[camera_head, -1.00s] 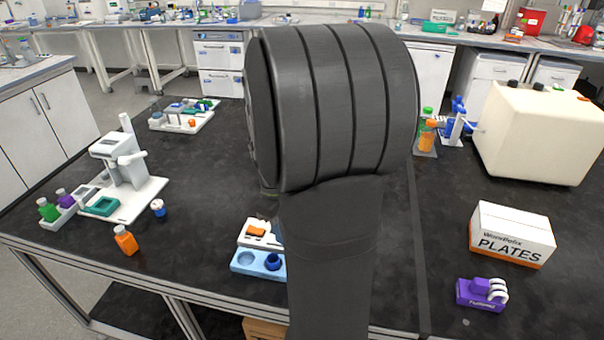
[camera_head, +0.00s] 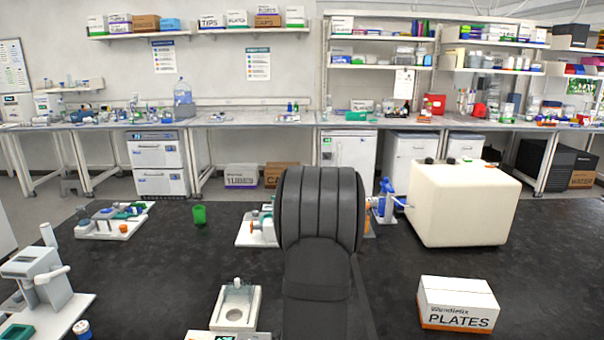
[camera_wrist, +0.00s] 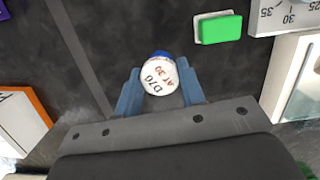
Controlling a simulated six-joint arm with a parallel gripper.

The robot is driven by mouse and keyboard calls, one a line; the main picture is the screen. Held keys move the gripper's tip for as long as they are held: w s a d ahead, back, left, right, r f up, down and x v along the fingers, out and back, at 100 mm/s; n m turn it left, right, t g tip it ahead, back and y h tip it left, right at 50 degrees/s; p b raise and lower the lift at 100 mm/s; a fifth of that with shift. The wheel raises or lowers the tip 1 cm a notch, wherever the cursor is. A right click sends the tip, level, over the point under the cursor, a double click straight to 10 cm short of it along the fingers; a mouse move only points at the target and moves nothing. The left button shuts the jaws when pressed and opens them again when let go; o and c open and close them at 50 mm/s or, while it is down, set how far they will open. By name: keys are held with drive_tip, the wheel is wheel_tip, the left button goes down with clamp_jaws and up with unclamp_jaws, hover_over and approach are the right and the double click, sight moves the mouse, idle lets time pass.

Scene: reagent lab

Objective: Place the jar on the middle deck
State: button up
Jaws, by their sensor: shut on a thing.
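In the wrist view my gripper (camera_wrist: 159,80) is shut on a small jar (camera_wrist: 158,74). The jar has a white lid with writing on it and some blue at its far edge. The two blue fingers stand on either side of it, above the dark bench. In the head view my arm hides the gripper and the held jar. White decks stand at the back left (camera_head: 95,234), partly behind my arm (camera_head: 245,238) and in front (camera_head: 249,300). I cannot tell for sure which is the middle deck.
A cream machine (camera_head: 470,215) and a PLATES box (camera_head: 458,305) stand on the right. A green cup (camera_head: 199,215) stands left of my arm. A white device (camera_head: 45,280) and a blue-and-white jar (camera_head: 82,328) are at the left. The dark bench between them has free room.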

drive_tip(key=shift+w+d+f+m, duration=0.15)
drive_tip(key=shift+d+m, duration=0.05)
drive_tip(key=shift+d, duration=0.3)
drive_tip(key=shift+w+d+f+m, duration=0.1)
drive_tip(key=shift+d+f+m, duration=0.1)
drive_tip(key=shift+d, duration=0.25)
drive_tip(key=shift+r, duration=0.1)
drive_tip(key=s+a+r+m+t+y, duration=0.1)
drive_tip(key=a+r+m, duration=0.2)
drive_tip(key=a+m, duration=1)
drive_tip(key=s+a+r+m+t+y, duration=0.1)
drive_tip(key=a+r+m, duration=0.2)
drive_tip(key=a+m, duration=1.05)
drive_tip(key=a+f+n, duration=0.1)
drive_tip(key=a+f, duration=0.1)
drive_tip(key=a, duration=0.3)
drive_tip(key=a+f+n, duration=0.1)
drive_tip(key=a+f, duration=0.1)
drive_tip(key=a, duration=0.3)
drive_tip(key=a+f+n, duration=0.2)
drive_tip(key=a, duration=0.3)
drive_tip(key=shift+s+a+f, duration=0.15)
drive_tip(key=shift+a+f, duration=0.05)
drive_tip(key=shift+a, duration=0.15)
drive_tip(key=shift+a+f, duration=0.1)
drive_tip(key=shift+f, duration=1.95)
drive_tip(key=shift+f, duration=0.15)
